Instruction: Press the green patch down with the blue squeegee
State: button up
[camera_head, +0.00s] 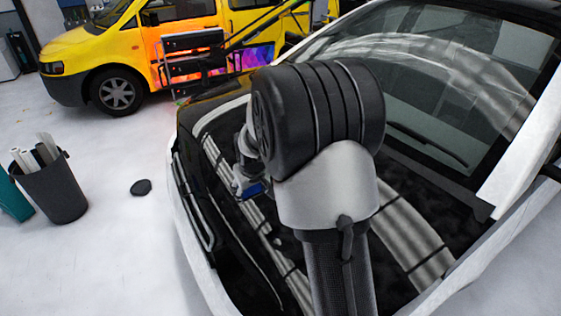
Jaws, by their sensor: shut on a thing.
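My gripper (241,184) is small in the picture, just left of my large black and grey arm joint, and partly hidden by it. It is shut on the blue squeegee (255,189), of which only a small blue piece shows. Both are over the dark, glossy hood (222,128) of the car at its left side. I cannot tell whether the squeegee touches the surface. No green patch can be made out; my arm covers much of the hood.
The car's windshield (440,75) rises at the right, with a white pillar beside it. A yellow van (85,60) stands behind at the left.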

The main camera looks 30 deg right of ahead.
jog(key=w+d+f+h, duration=0.1)
jog(key=w+d, duration=0.1)
jog(key=d, duration=0.6)
jog(key=w+d, duration=0.3)
jog(key=d, duration=0.4)
jog(key=shift+d+f+b, duration=0.25)
jog(key=shift+f+b, duration=0.3)
jog(key=shift+f, duration=0.5)
jog(key=shift+d+f+b, duration=0.25)
jog(key=shift+f+b, duration=0.35)
jog(key=shift+f, duration=0.4)
jog(key=shift+d+f+b, duration=0.25)
jog(key=shift+f+b, duration=0.3)
jog(key=shift+f, duration=0.5)
jog(key=shift+w+d+f+b, duration=0.1)
jog(key=shift+d+f+b, duration=0.1)
jog(key=shift+f+b, duration=0.45)
jog(key=shift+f, duration=0.2)
jog(key=shift+s+a, duration=0.15)
jog(key=shift+s, duration=0.95)
jog(key=shift+s, duration=0.1)
jog(key=shift+s+a+f+m+b, duration=0.15)
jog(key=shift+s+m+b, duration=0.25)
jog(key=shift+s, duration=0.6)
jog(key=shift+s, duration=0.1)
jog(key=shift+s+a+f+b, duration=0.1)
jog(key=shift+s+b, duration=0.25)
jog(key=shift+s, duration=0.7)
